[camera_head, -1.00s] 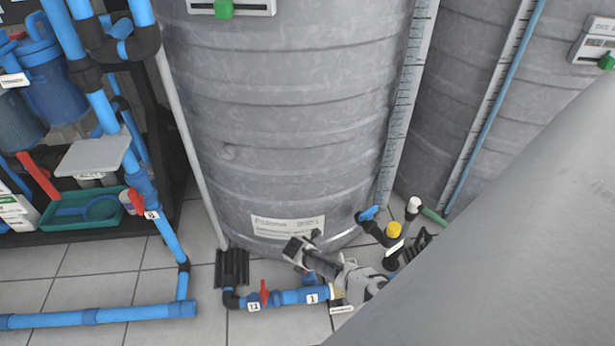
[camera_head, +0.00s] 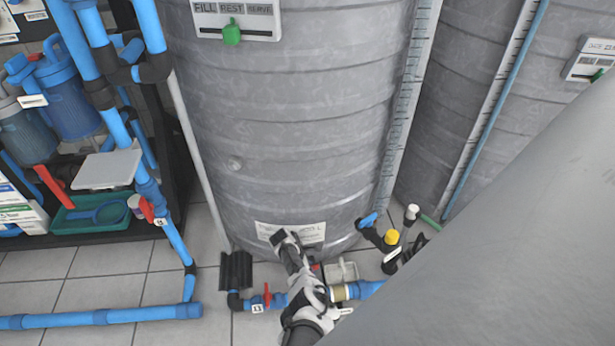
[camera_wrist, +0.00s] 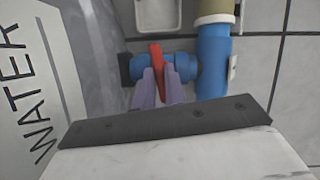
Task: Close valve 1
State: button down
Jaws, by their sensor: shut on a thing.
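In the wrist view, a red valve handle (camera_wrist: 156,54) sits on a short blue valve body (camera_wrist: 182,66) that joins a blue pipe (camera_wrist: 211,70). My gripper (camera_wrist: 159,82) has its two pale fingers on either side of the handle, closed on it. The handle's outer end shows beyond the fingertips. In the head view, my gripper is low in front of the grey tank (camera_head: 285,130) and covers most of this valve. The number label "1" seen earlier on the pipe is hidden now.
Another red-handled valve (camera_head: 267,293) is just left of my gripper on the floor pipe. A blue-handled valve (camera_head: 368,220) and a yellow-capped fitting (camera_head: 391,237) stand to the right. A dark rack with blue pipes is at left.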

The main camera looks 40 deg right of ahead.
jog(key=shift+s+m+g+b, duration=0.15)
jog(key=shift+m+g+b, duration=0.25)
jog(key=shift+m, duration=0.5)
jog(key=shift+d, duration=0.1)
jog(key=c, duration=1.5)
grip_release()
jog(key=shift+o, duration=0.2)
jog(key=shift+r, duration=0.2)
jog(key=p+v, duration=0.7)
jog(key=v, duration=0.6)
jog(key=shift+r, duration=0.25)
